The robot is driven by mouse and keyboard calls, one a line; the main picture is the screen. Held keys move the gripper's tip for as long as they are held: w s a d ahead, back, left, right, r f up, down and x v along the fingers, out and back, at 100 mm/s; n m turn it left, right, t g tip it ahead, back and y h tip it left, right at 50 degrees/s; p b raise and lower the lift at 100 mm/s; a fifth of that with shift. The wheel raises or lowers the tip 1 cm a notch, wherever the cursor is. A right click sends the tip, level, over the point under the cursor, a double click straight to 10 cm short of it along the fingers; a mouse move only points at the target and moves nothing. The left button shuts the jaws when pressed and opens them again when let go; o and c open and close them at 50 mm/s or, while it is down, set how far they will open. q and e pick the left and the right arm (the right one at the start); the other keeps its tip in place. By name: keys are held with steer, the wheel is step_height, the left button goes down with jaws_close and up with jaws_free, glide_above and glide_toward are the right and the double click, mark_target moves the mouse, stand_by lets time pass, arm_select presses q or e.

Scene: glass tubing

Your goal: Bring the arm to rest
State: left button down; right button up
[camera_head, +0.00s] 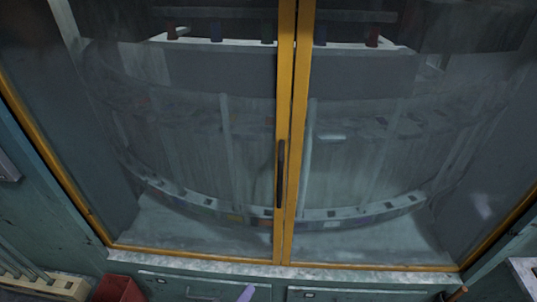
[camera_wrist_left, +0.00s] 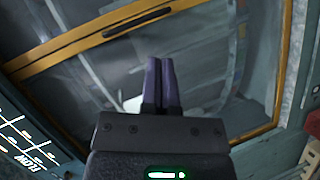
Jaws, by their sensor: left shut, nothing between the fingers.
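My left gripper (camera_head: 247,293) shows only as a small purple fingertip at the bottom edge of the head view, in front of the drawer fronts below the glass doors. In the left wrist view my left gripper (camera_wrist_left: 160,64) has its two purple fingers together, with nothing between them. The fingers point toward the glass doors, and no contact shows. The rest of the left arm is out of the head view. My right gripper is not in view.
Yellow-framed glass doors (camera_head: 294,130) with a dark handle (camera_head: 281,174) fill the head view. A pale ledge (camera_head: 200,267) and drawers (camera_head: 335,294) lie below. A red bin (camera_head: 118,289) stands lower left. A lit panel (camera_wrist_left: 28,140) shows at left in the wrist view.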

arm_select(q)
steer(key=s+a+f+m+g+y+b, duration=0.1)
steer(key=s+a+f+m+g+y, duration=0.15)
steer(key=s+a+m+g, duration=0.25)
steer(key=s+a+f+m+g+y+b, duration=0.1)
steer(key=s+a+m+g+y, duration=0.3)
steer(key=a+m+g, duration=0.15)
steer(key=s+f+b, duration=0.3)
steer(key=f+b, duration=1.3)
steer(key=f, duration=1.9)
steer(key=s+a+f+g+b, duration=0.1)
steer(key=s+f+b, duration=0.4)
steer(key=f, duration=0.5)
steer(key=s+a+f+g+b, duration=0.1)
steer(key=s+a+f+b, duration=0.1)
steer(key=s+f+b, duration=0.4)
step_height(320, 180, down, 5)
steer(key=shift+s+r, duration=0.1)
steer(key=shift+s, duration=1.1)
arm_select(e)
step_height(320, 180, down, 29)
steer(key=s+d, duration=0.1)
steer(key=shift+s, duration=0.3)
arm_select(q)
steer(key=shift+m, duration=0.25)
